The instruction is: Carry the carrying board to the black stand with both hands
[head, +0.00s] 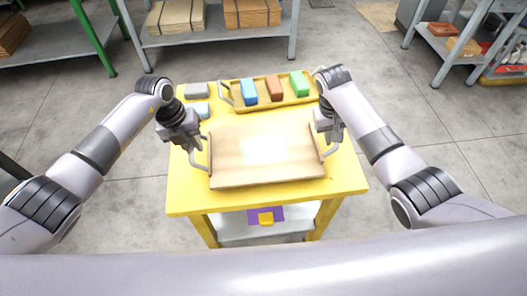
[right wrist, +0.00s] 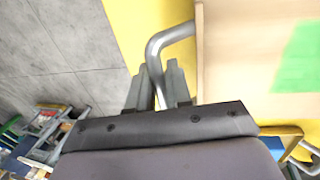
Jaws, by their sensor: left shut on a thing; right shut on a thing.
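The carrying board (head: 225,172), light wood with raised side edges, a pale square patch and a grey metal handle on each side, is over the yellow table (head: 190,198). I cannot tell whether it touches the tabletop. My left gripper (head: 196,139) is shut on the left handle. My right gripper (head: 327,136) is shut on the right handle. In the right wrist view, my right gripper's fingers (right wrist: 160,88) are around the bent grey handle (right wrist: 170,38), beside the board (right wrist: 240,60); the patch looks green there. I cannot make out the black stand.
A yellow tray (head: 274,103) with blue, brown and green blocks stands behind the board. Grey blocks (head: 196,90) lie at the table's back left. A shelf with cartons (head: 176,17) stands at the back, another shelf (head: 437,48) at the right. Grey floor (head: 425,120) is open around the table.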

